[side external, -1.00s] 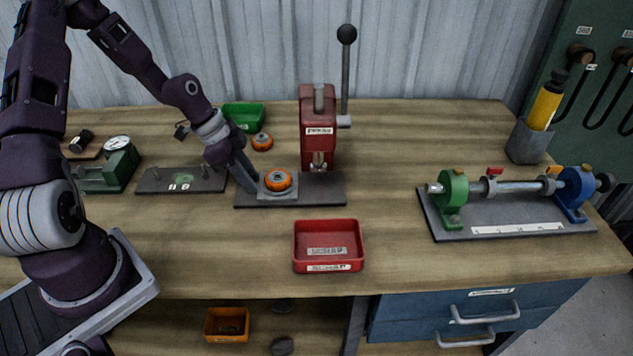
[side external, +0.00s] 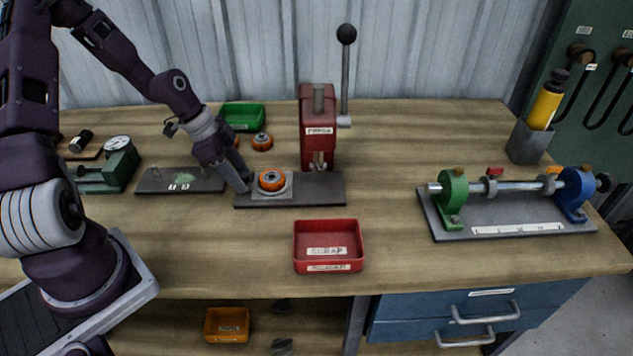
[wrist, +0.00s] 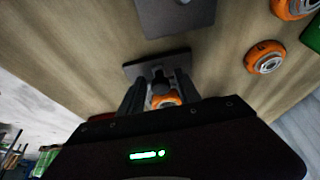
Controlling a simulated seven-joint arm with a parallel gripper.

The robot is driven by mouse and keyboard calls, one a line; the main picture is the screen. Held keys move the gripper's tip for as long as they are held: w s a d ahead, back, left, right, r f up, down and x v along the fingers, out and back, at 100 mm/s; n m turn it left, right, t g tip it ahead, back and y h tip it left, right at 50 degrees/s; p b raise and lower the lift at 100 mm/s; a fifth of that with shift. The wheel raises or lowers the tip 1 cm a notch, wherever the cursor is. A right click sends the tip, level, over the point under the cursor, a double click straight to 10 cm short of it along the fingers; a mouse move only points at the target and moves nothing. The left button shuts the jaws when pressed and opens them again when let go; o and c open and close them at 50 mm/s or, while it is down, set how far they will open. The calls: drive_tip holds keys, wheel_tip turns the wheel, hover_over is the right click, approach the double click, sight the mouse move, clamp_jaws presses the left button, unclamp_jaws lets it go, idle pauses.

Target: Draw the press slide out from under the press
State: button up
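The press slide (side external: 287,191) is a grey plate carrying an orange-rimmed round piece (side external: 271,180). It sits on the left part of the dark press base (side external: 322,188), left of the red press (side external: 318,125). My gripper (side external: 245,182) is low at the slide's left end. In the wrist view my gripper (wrist: 158,84) has its fingers apart, with a small dark knob-like part (wrist: 160,76) and the orange piece (wrist: 166,101) showing between them. I see gaps beside the knob, and no clear grip on it. Part of the slide is hidden by the gripper.
A red tray (side external: 328,262) stands in front of the press. A dark board (side external: 165,182) and a green gauge (side external: 120,165) lie to the left. A green bin (side external: 243,114) and another orange piece (side external: 262,141) are behind. A shaft fixture (side external: 515,210) stands at right.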

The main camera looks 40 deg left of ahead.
drive_tip(key=shift+v, duration=2.55)
drive_tip(key=shift+d+r, duration=0.25)
drive_tip(key=s+d+r+n+y, duration=0.2)
drive_tip(key=s+d+r, duration=0.2)
drive_tip(key=d+r, duration=0.25)
drive_tip(key=s+d+r+n+y, duration=0.1)
drive_tip(key=s+d+r+n, duration=0.15)
drive_tip(key=d+r, duration=0.35)
drive_tip(key=s+d+r+n+t, duration=0.2)
drive_tip(key=s+r+n, duration=0.2)
drive_tip(key=s, duration=0.7)
wheel_tip(320, 180, up, 3)
drive_tip(key=shift+f, duration=0.2)
